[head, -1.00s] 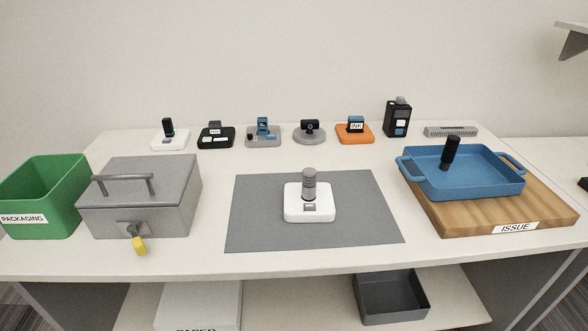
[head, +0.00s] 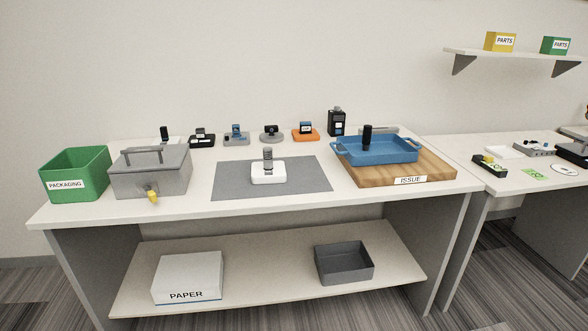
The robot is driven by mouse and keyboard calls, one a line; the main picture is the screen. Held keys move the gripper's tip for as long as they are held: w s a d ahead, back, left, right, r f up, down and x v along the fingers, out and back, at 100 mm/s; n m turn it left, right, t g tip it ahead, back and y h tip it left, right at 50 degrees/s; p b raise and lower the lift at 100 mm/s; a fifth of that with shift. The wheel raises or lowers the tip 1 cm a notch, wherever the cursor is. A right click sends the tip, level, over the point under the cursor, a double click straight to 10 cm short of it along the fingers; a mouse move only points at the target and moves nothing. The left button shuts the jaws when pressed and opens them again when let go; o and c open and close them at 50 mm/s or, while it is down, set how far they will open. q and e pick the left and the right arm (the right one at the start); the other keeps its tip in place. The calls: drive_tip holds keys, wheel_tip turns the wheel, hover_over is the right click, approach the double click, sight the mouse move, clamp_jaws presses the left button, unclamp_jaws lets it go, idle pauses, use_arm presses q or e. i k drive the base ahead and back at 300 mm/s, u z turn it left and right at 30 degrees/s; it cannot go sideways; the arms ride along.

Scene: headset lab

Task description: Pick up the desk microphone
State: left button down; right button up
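A small device with a white base and an upright grey ribbed cylinder (head: 268,168) stands on the grey mat (head: 228,184) in the middle of the table. A black upright cylinder (head: 367,138) stands in the blue tray (head: 400,151) at the right. Either could be the desk microphone; I cannot tell which from here. Neither of my grippers is in view.
A green packaging bin (head: 75,174) and a grey box with a handle and yellow padlock (head: 153,175) stand at the left. Several small devices line the back. The blue tray rests on a wooden board (head: 440,167). The lower shelf holds a paper box (head: 188,277) and a dark bin (head: 343,263).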

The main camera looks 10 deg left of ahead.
sight(267, 156)
drive_tip(key=u, duration=0.7)
drive_tip(key=i, duration=0.75)
drive_tip(key=u, duration=0.45)
